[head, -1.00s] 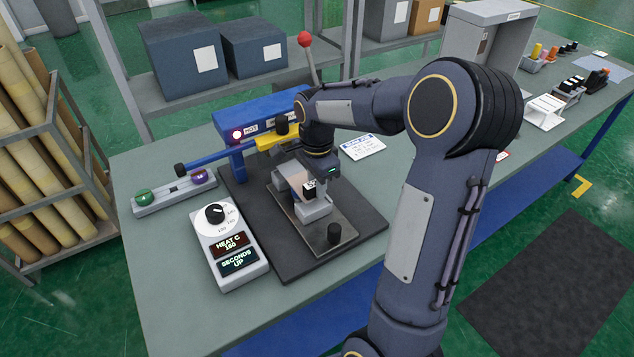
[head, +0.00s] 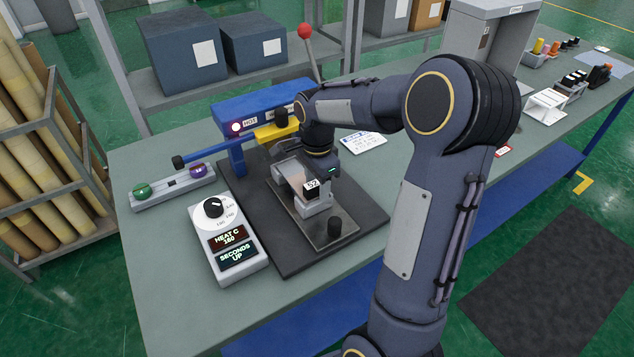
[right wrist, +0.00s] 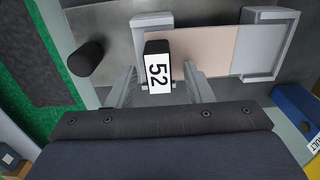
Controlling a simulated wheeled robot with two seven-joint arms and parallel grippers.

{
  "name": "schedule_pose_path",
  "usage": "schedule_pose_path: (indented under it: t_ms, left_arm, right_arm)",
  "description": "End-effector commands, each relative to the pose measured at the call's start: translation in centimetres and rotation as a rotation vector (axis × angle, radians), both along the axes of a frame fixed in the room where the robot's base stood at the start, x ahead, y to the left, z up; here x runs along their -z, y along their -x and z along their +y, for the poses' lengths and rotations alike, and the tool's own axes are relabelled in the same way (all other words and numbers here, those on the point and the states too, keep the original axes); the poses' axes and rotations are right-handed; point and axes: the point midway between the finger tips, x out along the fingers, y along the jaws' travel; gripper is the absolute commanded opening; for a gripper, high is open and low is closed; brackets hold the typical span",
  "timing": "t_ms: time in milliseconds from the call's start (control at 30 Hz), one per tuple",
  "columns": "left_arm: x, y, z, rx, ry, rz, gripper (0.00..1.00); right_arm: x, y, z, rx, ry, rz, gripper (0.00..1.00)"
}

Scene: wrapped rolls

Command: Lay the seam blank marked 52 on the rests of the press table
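The seam blank is a thin pale beige strip (right wrist: 205,50) with a dark block at one end bearing a white label 52 (right wrist: 158,70); the label also shows in the head view (head: 312,185). The strip lies across two grey rests, one near the label (right wrist: 152,20) and one at the far end (right wrist: 270,42), on the press table (head: 335,232). My right gripper (right wrist: 160,78) is open, its fingers on either side of the label block with gaps showing. In the head view the right wrist partly hides the strip. My left gripper is out of view.
The blue press frame (head: 237,155) with its yellow-and-blue arm stands behind the rests. The heat and seconds control box (head: 230,240) stands left.

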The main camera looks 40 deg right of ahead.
Motion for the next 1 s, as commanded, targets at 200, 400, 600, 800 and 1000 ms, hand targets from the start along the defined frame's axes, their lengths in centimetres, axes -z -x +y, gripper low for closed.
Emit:
schedule_pose_path:
  t_ms: [200,400,600,800,1000]
  left_arm:
    - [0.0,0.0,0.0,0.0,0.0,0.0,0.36]
    - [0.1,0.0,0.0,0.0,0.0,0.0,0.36]
    - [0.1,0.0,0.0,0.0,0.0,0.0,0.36]
    - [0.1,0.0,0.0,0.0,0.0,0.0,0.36]
    - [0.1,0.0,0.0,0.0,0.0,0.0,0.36]
  right_arm:
    - [-0.2,0.0,0.0,0.0,0.0,-0.001,0.47]
    - [-2.9,-0.1,0.0,0.0,0.001,-0.006,0.47]
    - [-6.2,-0.1,0.0,0.0,0.0,-0.004,0.47]
    - [-7.7,0.0,0.0,0.0,0.0,-0.001,0.47]
    - [-7.8,0.0,0.0,0.0,0.0,0.0,0.47]
